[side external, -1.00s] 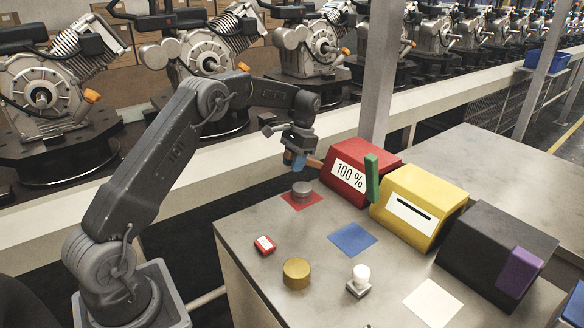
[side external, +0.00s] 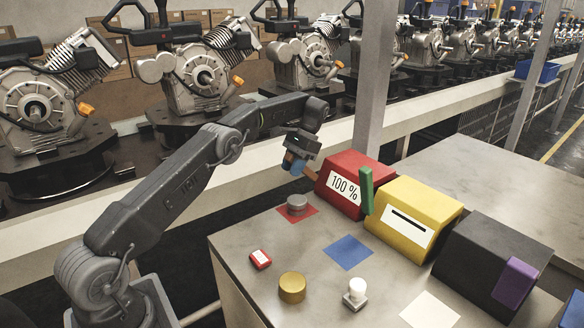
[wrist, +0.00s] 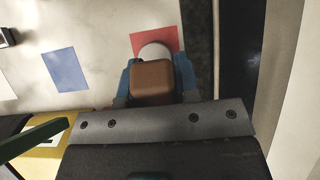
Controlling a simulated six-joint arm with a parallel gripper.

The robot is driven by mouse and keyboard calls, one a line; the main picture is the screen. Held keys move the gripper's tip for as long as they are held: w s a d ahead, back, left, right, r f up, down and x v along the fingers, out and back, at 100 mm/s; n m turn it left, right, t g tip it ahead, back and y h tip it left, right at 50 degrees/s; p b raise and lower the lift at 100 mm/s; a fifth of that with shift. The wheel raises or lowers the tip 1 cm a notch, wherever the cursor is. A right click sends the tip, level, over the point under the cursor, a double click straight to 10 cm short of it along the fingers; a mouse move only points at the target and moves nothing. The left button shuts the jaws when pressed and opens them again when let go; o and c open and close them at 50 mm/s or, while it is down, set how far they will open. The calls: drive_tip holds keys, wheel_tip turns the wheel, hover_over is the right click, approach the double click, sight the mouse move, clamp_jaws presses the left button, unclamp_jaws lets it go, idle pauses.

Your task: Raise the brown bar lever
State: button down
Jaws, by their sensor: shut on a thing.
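The brown bar lever (side external: 311,174) sticks out from the left end of the red box (side external: 334,200) marked "100 %". My gripper (side external: 294,164) is shut on the lever near its free end, above the bench's far left edge. In the wrist view the brown lever (wrist: 153,84) sits between the blue fingertips of my gripper (wrist: 156,76). The lever tilts up and away from the box. Its joint with the box is hard to see.
A grey round knob (side external: 297,201) stands on a red square below my gripper. A green lever (side external: 367,191) rises between the red box and the yellow box (side external: 431,195). A black box (side external: 480,250) stands further right. Engines (side external: 205,78) stand on the conveyor behind.

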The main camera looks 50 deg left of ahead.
idle(0.3)
drive_tip(key=c, duration=0.8)
unclamp_jaws()
drive_tip(key=shift+c, duration=0.2)
drive_tip(key=shift+s, duration=0.15)
drive_tip(key=shift+s+f+t, duration=0.35)
drive_tip(key=shift+f+t, duration=0.25)
drive_tip(key=shift+t, duration=0.15)
drive_tip(key=shift+s+f+t, duration=0.35)
drive_tip(key=shift+f+t, duration=0.25)
drive_tip(key=shift+t, duration=0.15)
drive_tip(key=f+t, duration=0.1)
drive_tip(key=s+f+t, duration=0.1)
drive_tip(key=f+t, duration=0.1)
drive_tip(key=r, duration=1.4)
drive_tip(key=shift+d+r, duration=0.2)
drive_tip(key=shift+r, duration=0.1)
drive_tip(key=s+d+r+t, duration=0.1)
drive_tip(key=s+d+r, duration=0.3)
drive_tip(key=s+d, duration=0.3)
drive_tip(key=s+d+r+t, duration=0.2)
drive_tip(key=s+d+r, duration=0.1)
drive_tip(key=s+d, duration=0.5)
drive_tip(key=shift+s+d+r+y, duration=0.3)
drive_tip(key=shift+s+r, duration=0.05)
drive_tip(key=shift+s, duration=0.35)
